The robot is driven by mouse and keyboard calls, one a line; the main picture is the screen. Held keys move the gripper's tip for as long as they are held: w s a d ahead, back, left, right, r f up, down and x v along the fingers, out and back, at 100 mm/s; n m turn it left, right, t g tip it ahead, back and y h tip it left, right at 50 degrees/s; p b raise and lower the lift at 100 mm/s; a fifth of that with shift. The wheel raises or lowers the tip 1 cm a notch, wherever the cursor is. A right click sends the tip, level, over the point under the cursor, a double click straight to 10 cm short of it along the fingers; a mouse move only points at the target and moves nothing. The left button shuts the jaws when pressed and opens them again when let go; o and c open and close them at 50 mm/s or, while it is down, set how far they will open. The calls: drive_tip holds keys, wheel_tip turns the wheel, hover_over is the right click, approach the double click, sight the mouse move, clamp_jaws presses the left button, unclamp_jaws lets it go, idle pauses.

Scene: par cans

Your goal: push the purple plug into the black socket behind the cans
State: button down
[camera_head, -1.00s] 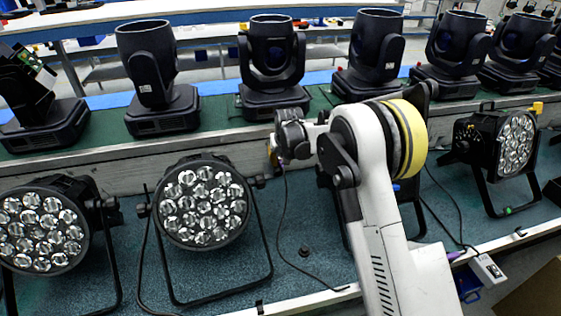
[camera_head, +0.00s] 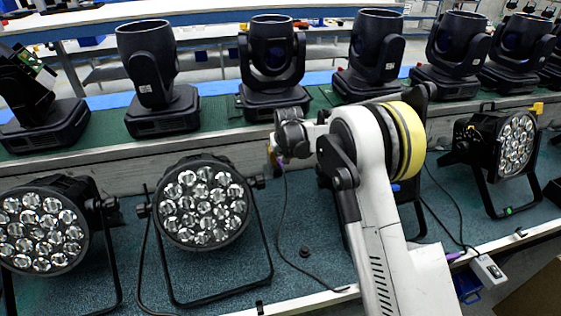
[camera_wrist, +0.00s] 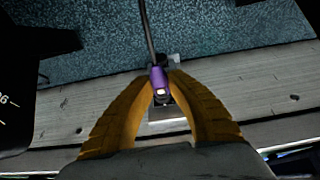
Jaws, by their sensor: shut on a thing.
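The purple plug (camera_wrist: 158,78) sits between the two yellow fingers of my gripper (camera_wrist: 160,84) in the wrist view, which are shut on it. Its black cable (camera_wrist: 147,30) runs away toward the top of that picture. In the head view my gripper (camera_head: 272,153) is largely hidden by the wrist, with a bit of purple showing (camera_head: 279,161) beside the grey ledge, right of a can (camera_head: 203,204). The cable (camera_head: 283,215) hangs down from there to the bench. I cannot make out the black socket clearly, nor whether the plug touches it.
Another can (camera_head: 45,228) stands at left and one (camera_head: 515,143) at right; another is partly behind my arm. Moving-head lights (camera_head: 270,65) line the green shelf above. A white power strip (camera_head: 488,268) with a purple plug (camera_head: 457,255) lies at the lower right. Loose cables cross the bench.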

drive_tip(key=shift+w+a, duration=0.1)
drive_tip(key=shift+w, duration=0.35)
idle(0.3)
drive_tip(key=c, duration=1.3)
unclamp_jaws()
